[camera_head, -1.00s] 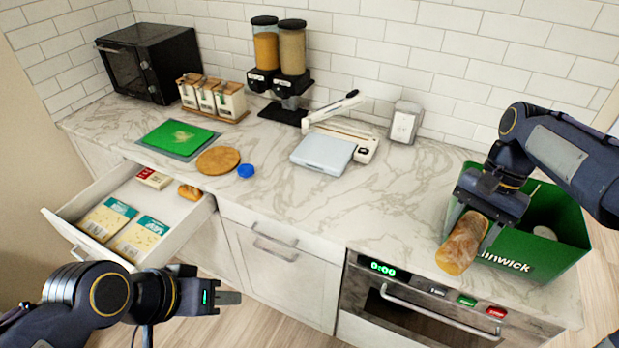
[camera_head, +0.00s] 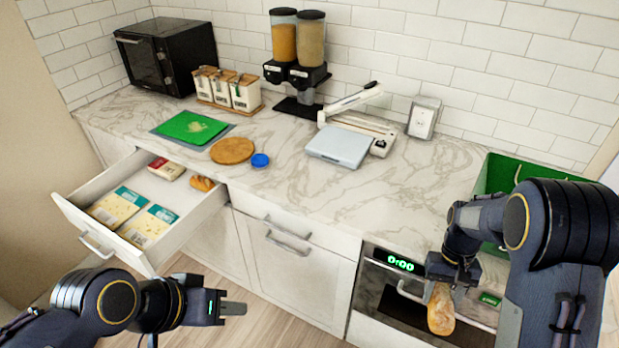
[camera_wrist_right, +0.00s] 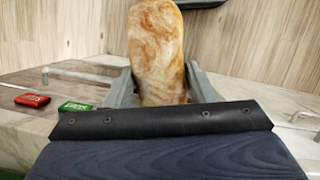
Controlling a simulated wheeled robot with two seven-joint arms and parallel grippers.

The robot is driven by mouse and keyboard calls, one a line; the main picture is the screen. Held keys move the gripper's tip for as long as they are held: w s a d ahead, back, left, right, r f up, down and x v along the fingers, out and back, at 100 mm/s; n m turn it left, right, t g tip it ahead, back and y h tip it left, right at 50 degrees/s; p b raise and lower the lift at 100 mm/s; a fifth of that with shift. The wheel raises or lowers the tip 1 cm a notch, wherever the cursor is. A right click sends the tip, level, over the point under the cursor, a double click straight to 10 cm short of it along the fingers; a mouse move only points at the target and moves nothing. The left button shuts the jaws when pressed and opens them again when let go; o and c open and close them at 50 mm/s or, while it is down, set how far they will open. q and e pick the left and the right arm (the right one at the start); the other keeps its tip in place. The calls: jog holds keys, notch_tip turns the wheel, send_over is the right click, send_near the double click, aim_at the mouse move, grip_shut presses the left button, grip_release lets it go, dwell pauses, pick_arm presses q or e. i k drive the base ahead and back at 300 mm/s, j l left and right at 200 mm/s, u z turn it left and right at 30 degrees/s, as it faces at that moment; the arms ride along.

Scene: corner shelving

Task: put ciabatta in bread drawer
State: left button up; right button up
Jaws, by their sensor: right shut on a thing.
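The ciabatta (camera_head: 441,312) is a long, golden-brown loaf. My right gripper (camera_head: 440,290) is shut on it and holds it in front of the oven, below the counter's front edge. The loaf also shows between the fingers in the right wrist view (camera_wrist_right: 157,50). The bread drawer (camera_head: 75,212) is pulled open at the left, under the counter. Inside it lie a small brown bread roll (camera_head: 203,184) and several packets. My left gripper (camera_head: 232,309) is empty, in front of the cabinets and to the right of the drawer; its finger gap is unclear.
A green bag or box (camera_head: 497,172) stands on the counter at the right, partly behind my right arm.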

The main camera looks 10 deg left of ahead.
aim_at(133, 218)
jog(key=i+j+u, duration=0.1)
jog(key=u, duration=1.3)
jog(key=i+u, duration=0.35)
jog(key=u, duration=0.15)
jog(key=i+u, duration=0.45)
jog(key=i+l+u, duration=0.1)
jog(key=i+l, duration=0.4)
jog(key=i, duration=0.15)
